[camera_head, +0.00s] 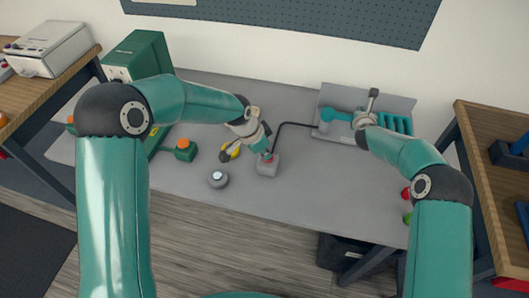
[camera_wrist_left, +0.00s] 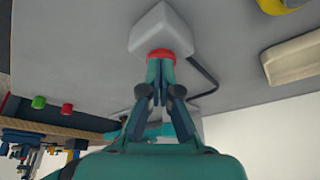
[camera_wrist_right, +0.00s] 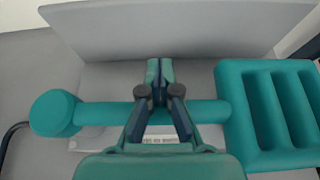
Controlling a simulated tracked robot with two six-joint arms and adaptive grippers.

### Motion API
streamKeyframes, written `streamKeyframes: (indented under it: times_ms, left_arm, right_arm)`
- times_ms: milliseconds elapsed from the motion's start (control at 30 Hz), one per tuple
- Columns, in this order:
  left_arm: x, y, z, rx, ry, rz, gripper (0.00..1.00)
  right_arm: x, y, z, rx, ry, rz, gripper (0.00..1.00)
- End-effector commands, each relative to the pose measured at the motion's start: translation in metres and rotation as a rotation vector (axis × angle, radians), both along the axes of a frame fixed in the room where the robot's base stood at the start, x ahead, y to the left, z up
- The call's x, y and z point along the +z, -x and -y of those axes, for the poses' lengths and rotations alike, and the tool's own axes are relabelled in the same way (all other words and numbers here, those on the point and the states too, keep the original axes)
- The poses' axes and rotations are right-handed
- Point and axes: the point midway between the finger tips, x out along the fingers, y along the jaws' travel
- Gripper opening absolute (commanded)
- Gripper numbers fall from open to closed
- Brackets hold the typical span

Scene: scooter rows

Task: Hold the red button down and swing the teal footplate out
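The red button (camera_wrist_left: 160,54) sits on a small grey box (camera_head: 268,168) near the middle of the table. My left gripper (camera_head: 267,154) is shut, with its fingertips at the top of the red button; the left wrist view shows them meeting it, but how far it is pressed cannot be told. The teal footplate (camera_wrist_right: 270,110) is a slatted plate on a bar (camera_wrist_right: 95,115) from a round pivot (camera_wrist_right: 55,113), lying along a grey angled panel (camera_wrist_right: 180,30). My right gripper (camera_wrist_right: 160,68) is shut and empty, its fingers crossing over the bar; contact is unclear.
A black cable (camera_head: 294,124) runs from the button box towards the panel. A grey round knob (camera_head: 218,179), a teal block with an orange top (camera_head: 186,150) and a yellow item (camera_head: 232,150) lie left of the box. The table's front middle (camera_head: 320,195) is clear.

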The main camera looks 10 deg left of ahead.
Motion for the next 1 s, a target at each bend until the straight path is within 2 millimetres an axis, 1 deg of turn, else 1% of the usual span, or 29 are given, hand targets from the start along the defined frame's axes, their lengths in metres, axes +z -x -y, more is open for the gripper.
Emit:
streamKeyframes:
  times_ms: [33,167,1000]
  left_arm:
    - [-0.003,0.001,0.0,-0.001,-0.001,-0.003,0.0]
    - [-0.003,0.001,0.0,-0.001,-0.001,-0.003,0.0]
    - [-0.003,0.0,0.0,0.0,-0.001,-0.002,0.0]
  right_arm:
    - [-0.024,0.008,0.0,0.004,-0.005,-0.042,0.0]
    - [-0.024,0.012,0.0,0.004,-0.004,-0.043,0.0]
    - [-0.025,0.054,0.0,0.005,-0.001,-0.045,0.0]
